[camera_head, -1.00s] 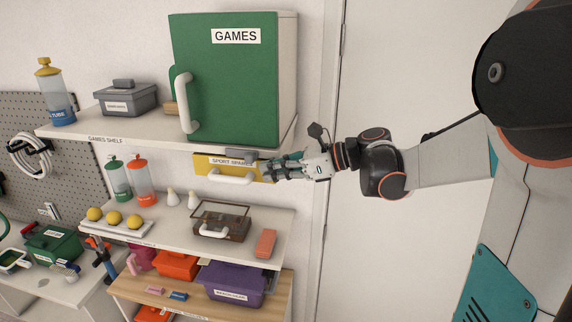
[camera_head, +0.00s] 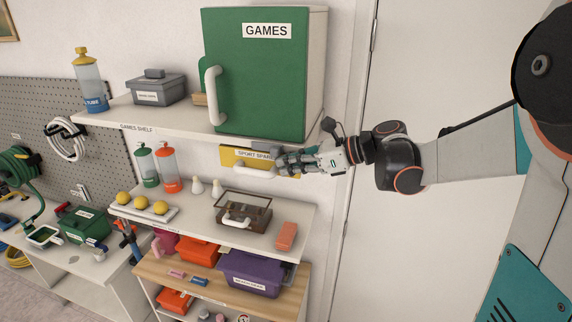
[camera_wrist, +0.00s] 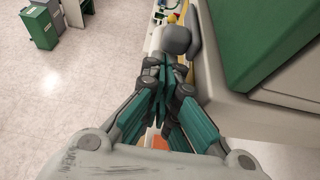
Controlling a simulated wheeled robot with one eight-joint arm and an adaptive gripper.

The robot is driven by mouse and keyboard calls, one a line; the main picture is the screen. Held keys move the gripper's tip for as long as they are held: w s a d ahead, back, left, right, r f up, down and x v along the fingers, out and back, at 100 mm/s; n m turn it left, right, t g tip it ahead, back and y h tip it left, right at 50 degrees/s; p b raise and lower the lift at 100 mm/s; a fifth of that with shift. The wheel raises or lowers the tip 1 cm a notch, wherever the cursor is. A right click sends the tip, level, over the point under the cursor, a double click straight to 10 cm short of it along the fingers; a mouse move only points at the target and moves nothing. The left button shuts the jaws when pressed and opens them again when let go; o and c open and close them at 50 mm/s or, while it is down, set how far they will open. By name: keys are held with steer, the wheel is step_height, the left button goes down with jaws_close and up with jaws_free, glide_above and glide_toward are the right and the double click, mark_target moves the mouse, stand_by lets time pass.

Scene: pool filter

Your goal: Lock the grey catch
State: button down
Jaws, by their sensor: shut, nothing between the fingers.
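The yellow drawer front (camera_head: 229,157) labelled SPORT SPARES sits under the upper shelf, with a white bar handle (camera_head: 250,172) below its label. A grey catch (camera_head: 266,146) shows at its top edge, partly hidden by my fingers, so I cannot tell its position. My gripper (camera_head: 281,163) is shut and empty, in front of the drawer's right end. In the wrist view my shut fingers (camera_wrist: 163,95) point at a rounded grey part (camera_wrist: 176,39), likely the catch. I cannot tell whether they touch it.
The upper shelf (camera_head: 160,122) lies close above my gripper and carries the green GAMES cabinet (camera_head: 258,85) and a grey box (camera_head: 155,89). Below are a brown case (camera_head: 243,211), an orange block (camera_head: 286,235) and a purple box (camera_head: 250,274). A plain door is at right.

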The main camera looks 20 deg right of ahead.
mark_target(279, 149)
steer(key=shift+r, duration=0.1)
step_height(279, 149, up, 4)
steer(key=g+h+p, duration=0.2)
steer(key=h+p, duration=0.1)
steer(key=shift+s+p, duration=0.15)
steer(key=shift+p, duration=0.2)
steer(key=shift+w+a+r, duration=0.1)
steer(key=shift+w+r, duration=0.1)
steer(key=shift+r, duration=0.65)
steer(key=shift+w+a+r, duration=0.15)
steer(key=shift+a+r, duration=0.1)
steer(key=shift+r, duration=0.3)
steer(key=shift+w+a+r, duration=0.15)
steer(key=shift+a+r, duration=0.05)
steer(key=shift+r, duration=0.55)
steer(key=shift+r+p, duration=0.35)
steer(key=shift+r, duration=0.3)
